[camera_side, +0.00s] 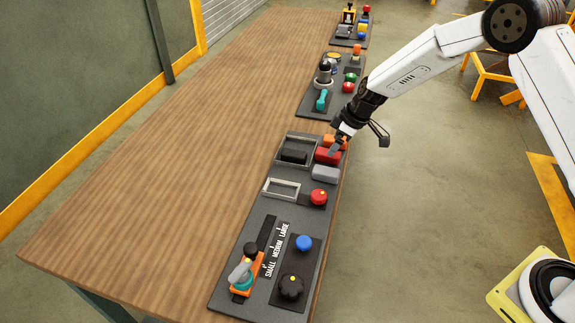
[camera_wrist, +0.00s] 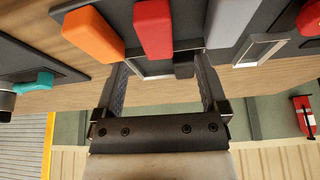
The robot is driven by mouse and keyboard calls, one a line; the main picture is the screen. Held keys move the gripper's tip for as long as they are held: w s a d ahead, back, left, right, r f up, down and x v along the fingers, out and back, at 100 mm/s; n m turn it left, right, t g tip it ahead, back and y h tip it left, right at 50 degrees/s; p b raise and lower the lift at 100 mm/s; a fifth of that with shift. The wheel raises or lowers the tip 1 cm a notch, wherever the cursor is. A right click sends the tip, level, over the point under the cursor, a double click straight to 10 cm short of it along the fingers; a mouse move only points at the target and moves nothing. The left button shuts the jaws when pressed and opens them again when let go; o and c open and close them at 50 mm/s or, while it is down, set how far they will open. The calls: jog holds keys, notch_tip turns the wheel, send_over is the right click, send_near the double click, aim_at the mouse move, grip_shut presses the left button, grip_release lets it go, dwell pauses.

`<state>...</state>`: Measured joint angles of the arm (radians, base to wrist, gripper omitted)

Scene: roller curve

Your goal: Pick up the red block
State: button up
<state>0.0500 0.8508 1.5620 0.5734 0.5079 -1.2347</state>
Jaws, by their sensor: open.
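The red block (camera_side: 327,156) lies on the dark panel between an orange block and a grey block. In the wrist view the red block (camera_wrist: 153,28) is at the top centre, its lower end just above the gap between my fingertips. My gripper (camera_wrist: 160,64) is open and empty, with a finger on each side of that gap. In the side view my gripper (camera_side: 336,147) is right over the red and orange blocks and partly covers them. I cannot tell whether the fingers reach down beside the red block.
The orange block (camera_wrist: 88,35) and the grey block (camera_side: 325,174) flank the red block closely. A grey frame (camera_side: 280,146) holding a black block (camera_side: 294,156) is just left. A red knob (camera_side: 318,197) sits nearer the camera. The wooden tabletop (camera_side: 170,150) left of the panels is clear.

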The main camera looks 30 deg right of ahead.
aim_at(320, 155)
jog(key=shift+f, duration=0.1)
jog(key=shift+x, duration=2.5)
jog(key=shift+w+d, duration=0.1)
jog(key=shift+d, duration=0.05)
grip_shut()
